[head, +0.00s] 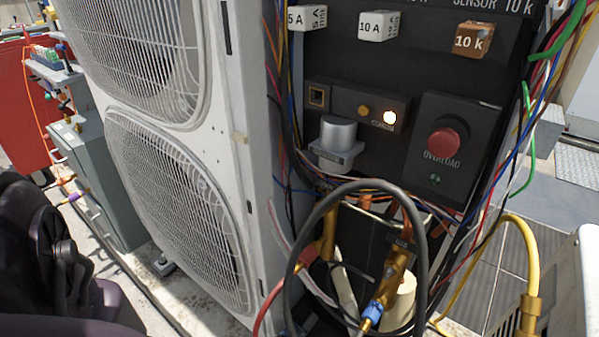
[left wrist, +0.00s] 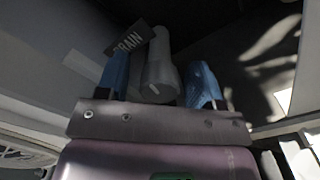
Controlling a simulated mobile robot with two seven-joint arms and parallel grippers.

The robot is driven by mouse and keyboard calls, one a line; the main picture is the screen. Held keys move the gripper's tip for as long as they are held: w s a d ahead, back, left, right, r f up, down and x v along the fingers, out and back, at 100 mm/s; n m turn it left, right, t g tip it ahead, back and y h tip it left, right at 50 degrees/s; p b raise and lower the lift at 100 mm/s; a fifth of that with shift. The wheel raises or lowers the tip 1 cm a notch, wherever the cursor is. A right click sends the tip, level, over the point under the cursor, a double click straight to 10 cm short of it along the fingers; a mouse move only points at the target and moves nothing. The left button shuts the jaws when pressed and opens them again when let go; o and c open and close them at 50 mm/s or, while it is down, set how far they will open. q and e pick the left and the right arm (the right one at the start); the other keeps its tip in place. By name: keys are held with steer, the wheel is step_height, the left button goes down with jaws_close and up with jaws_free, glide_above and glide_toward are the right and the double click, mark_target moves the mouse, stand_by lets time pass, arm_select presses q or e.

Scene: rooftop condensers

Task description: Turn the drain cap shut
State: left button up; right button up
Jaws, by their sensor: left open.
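The drain cap (left wrist: 157,78) is a grey, rounded piece with a pale mark on its near end, in the left wrist view. A dark tag reading "DRAIN" (left wrist: 130,38) is just above and left of it. My left gripper (left wrist: 160,80) is open, its blue fingertips on the left and right of the cap. A dark gap shows between the cap and the right fingertip; I cannot tell whether the left one touches. I do not make out the cap in the head view, where dark links of my left arm fill the lower left. My right gripper is out of view.
A white condenser (head: 175,150) with fan grilles stands left of the dark control panel (head: 390,80), which has a red overload button (head: 445,143). Loose wires, a black hose loop (head: 291,260) and a yellow hose (head: 530,250) crowd the front. Grey paving lies right.

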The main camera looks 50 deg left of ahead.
arm_select(q)
steer(key=c, duration=0.9)
steer(key=shift+n, duration=0.3)
steer(key=n, duration=0.4)
steer(key=shift+n, duration=0.3)
steer(key=n, duration=0.5)
steer(key=shift+a+r+n, duration=0.1)
steer(key=shift+n, duration=0.2)
steer(key=o, duration=0.9)
